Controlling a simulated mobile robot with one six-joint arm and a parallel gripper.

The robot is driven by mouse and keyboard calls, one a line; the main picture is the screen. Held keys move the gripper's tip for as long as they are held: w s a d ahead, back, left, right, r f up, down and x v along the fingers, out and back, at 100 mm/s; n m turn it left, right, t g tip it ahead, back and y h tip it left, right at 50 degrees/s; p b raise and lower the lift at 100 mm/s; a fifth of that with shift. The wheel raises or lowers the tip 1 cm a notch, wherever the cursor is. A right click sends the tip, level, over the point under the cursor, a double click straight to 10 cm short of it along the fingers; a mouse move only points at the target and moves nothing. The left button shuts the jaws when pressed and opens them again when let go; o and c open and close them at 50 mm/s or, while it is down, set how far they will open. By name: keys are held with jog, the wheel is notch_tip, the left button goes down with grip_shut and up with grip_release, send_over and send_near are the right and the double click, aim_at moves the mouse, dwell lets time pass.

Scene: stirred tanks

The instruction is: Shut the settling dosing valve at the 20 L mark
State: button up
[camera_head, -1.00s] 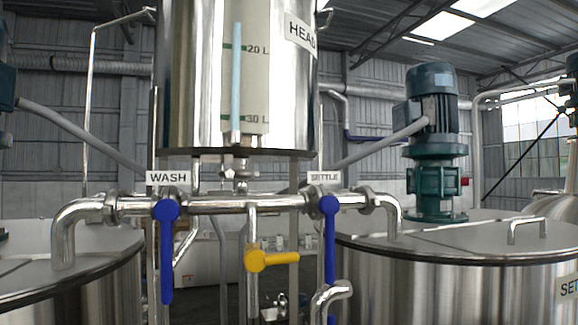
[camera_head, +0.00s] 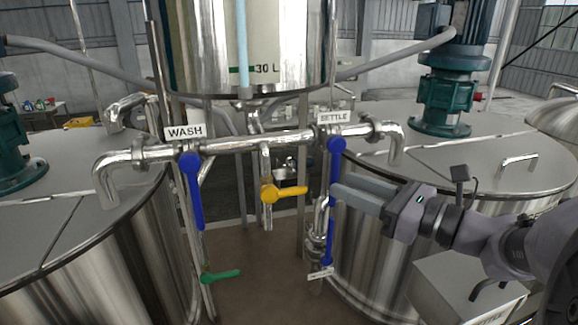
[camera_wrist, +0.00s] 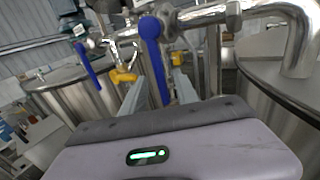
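The SETTLE valve's blue handle (camera_head: 335,167) hangs straight down from the horizontal steel pipe, under its SETTLE label (camera_head: 334,117). My gripper (camera_head: 343,192) reaches in from the right with its fingers at the handle's lower part. In the wrist view, the handle (camera_wrist: 153,60) stands between my two open fingers, with no clear grip on it. The head tank's gauge (camera_head: 262,35) shows the 30 L mark; its light blue column (camera_head: 242,50) runs out of the top of the frame, so its top and the 20 L mark are hidden.
The WASH valve's blue handle (camera_head: 193,190) hangs down at left. A yellow handle (camera_head: 284,192) points right between them. A second blue handle (camera_head: 329,242) is below, and a green handle (camera_head: 221,275) is low at left. Large tanks stand on both sides.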

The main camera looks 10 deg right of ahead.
aim_at(331, 179)
jog(key=x, duration=0.7)
jog(key=shift+s, duration=0.1)
grip_shut()
jog(key=shift+d, duration=0.1)
dwell(1.0)
